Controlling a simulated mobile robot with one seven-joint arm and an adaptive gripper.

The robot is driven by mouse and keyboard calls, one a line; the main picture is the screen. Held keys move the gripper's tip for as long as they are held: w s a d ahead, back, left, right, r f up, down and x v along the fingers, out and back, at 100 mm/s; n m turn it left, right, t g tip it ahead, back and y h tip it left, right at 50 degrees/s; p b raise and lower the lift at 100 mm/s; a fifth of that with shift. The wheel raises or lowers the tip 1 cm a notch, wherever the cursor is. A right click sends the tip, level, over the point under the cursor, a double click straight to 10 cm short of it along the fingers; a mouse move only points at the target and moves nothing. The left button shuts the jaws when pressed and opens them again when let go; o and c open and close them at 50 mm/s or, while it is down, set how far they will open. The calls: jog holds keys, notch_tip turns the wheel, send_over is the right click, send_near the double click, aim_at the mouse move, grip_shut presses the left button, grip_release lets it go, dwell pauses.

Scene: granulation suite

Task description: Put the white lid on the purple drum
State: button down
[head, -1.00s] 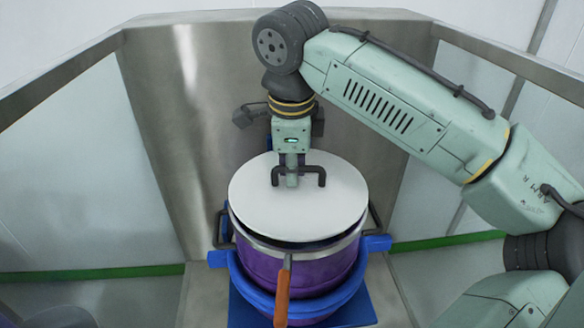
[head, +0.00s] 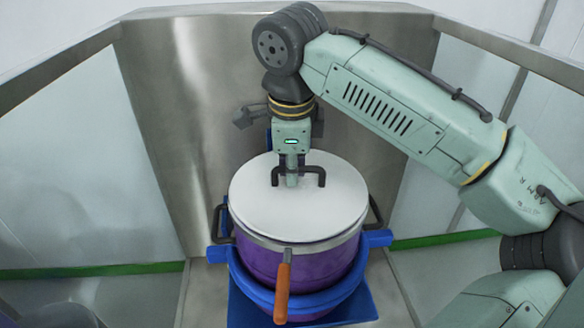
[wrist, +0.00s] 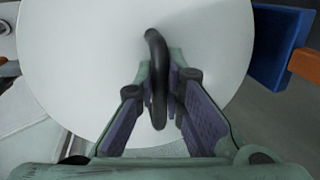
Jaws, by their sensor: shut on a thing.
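The white lid (head: 300,209) is a round disc with a black bar handle (head: 318,172) on top. It lies level over the mouth of the purple drum (head: 322,268), and its front edge meets the drum's metal rim, with no clear gap showing there. The back of the rim is hidden under the lid. My gripper (head: 291,178) points straight down and is shut on the lid's handle. In the wrist view the lid (wrist: 215,45) fills the middle, and the fingers of my gripper (wrist: 168,92) stand on both sides of the black handle.
The drum sits in a blue cradle (head: 376,239) on a blue base. An orange-handled lever (head: 282,292) hangs at the drum's front, and black side handles (head: 375,214) stick out. Steel panels (head: 170,110) stand close behind and to the sides.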

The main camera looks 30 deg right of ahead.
aim_at(292, 195)
jog(key=shift+f, duration=0.15)
jog(key=c, duration=1.6)
grip_release()
jog(key=v, duration=1.2)
